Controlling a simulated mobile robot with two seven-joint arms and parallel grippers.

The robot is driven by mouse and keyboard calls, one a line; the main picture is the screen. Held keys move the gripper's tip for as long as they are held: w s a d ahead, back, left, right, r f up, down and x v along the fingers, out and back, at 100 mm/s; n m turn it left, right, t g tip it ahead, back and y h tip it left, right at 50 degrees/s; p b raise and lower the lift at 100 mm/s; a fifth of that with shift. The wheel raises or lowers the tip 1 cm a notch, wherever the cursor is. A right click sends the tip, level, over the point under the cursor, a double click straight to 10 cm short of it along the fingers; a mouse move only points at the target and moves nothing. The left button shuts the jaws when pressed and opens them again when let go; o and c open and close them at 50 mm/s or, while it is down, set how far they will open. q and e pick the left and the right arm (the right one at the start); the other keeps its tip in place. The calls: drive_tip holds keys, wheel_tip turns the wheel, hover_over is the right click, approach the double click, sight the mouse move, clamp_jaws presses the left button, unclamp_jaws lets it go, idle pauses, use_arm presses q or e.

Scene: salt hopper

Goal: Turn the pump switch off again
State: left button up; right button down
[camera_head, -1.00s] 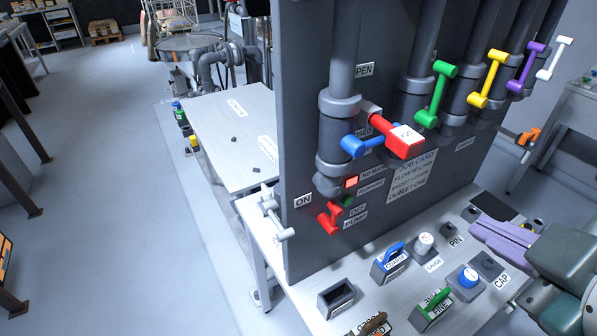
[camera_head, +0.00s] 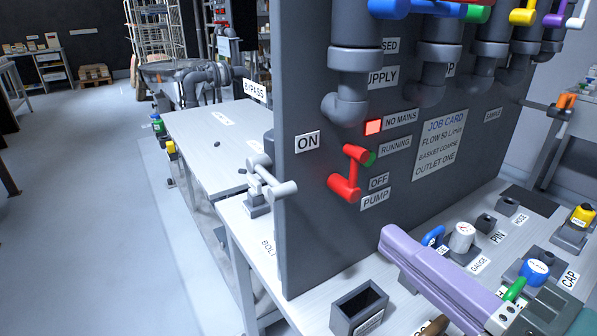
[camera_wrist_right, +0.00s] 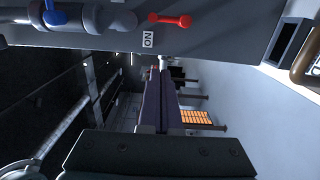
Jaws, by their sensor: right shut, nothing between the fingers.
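The pump switch (camera_head: 349,176) is a red lever on the dark panel, between the ON label (camera_head: 307,141) and the OFF label (camera_head: 379,181), above the PUMP label (camera_head: 375,199). Its handle slants steeply in the head view. It also shows at the top of the right wrist view (camera_wrist_right: 170,19). My right gripper (camera_head: 390,238), with purple fingers, is shut and empty. It is in front of the panel, to the right of and below the switch, apart from it. The wrist view shows its closed fingers (camera_wrist_right: 161,78). My left gripper is not in view.
The NO MAINS lamp (camera_head: 373,127) glows red; the green RUNNING lamp (camera_head: 369,158) is partly behind the switch. A pale lever (camera_head: 268,180) stands left of the panel edge. An open dark box (camera_head: 358,308) and several fittings, including a gauge (camera_head: 462,237), stand on the bench.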

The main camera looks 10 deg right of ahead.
sight(353, 183)
drive_tip(key=shift+w, duration=0.1)
drive_tip(key=w+p, duration=0.1)
drive_tip(key=w, duration=0.4)
drive_tip(key=w+p, duration=0.1)
drive_tip(key=w, duration=0.5)
drive_tip(key=shift+a, duration=0.2)
drive_tip(key=shift+w+d, duration=0.2)
drive_tip(key=shift+d, duration=0.3)
drive_tip(key=shift+w+d+r+m+p, duration=0.1)
drive_tip(key=shift+d+m+p, duration=0.1)
drive_tip(key=shift+m, duration=0.15)
drive_tip(key=shift+d+r+m+p, duration=0.1)
drive_tip(key=shift+m+p, duration=0.1)
drive_tip(key=shift+m, duration=0.15)
